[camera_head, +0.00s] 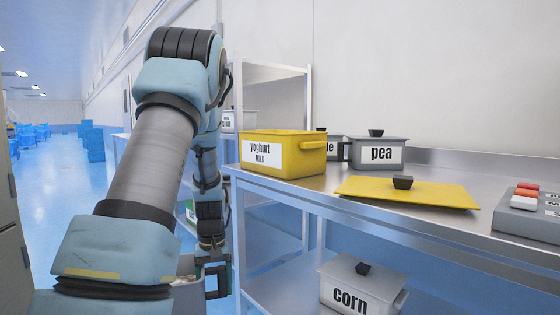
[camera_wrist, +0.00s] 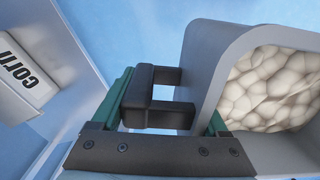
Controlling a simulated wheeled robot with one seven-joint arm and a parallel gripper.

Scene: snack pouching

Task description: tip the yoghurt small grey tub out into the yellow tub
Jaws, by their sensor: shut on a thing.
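The yellow tub (camera_head: 285,158), labelled "yoghurt MILK", stands upright on the steel table near its left end. I cannot see inside it. My gripper (camera_head: 214,276) is low, left of the table and below the tabletop. In the wrist view, my gripper (camera_wrist: 160,108) is shut on the black handle of a small grey tub (camera_wrist: 205,55). Pale, lumpy contents fill much of that tub. In the head view, the grey tub (camera_head: 187,298) shows only partly behind my arm at the bottom edge. Its label is hidden.
A yellow lid (camera_head: 450,193) lies flat on the tabletop right of the yellow tub. A grey pea tub (camera_head: 380,155) stands behind it. A button box (camera_head: 520,220) is at far right. A corn tub (camera_head: 350,290) is on the lower shelf and shows in the wrist view (camera_wrist: 30,75).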

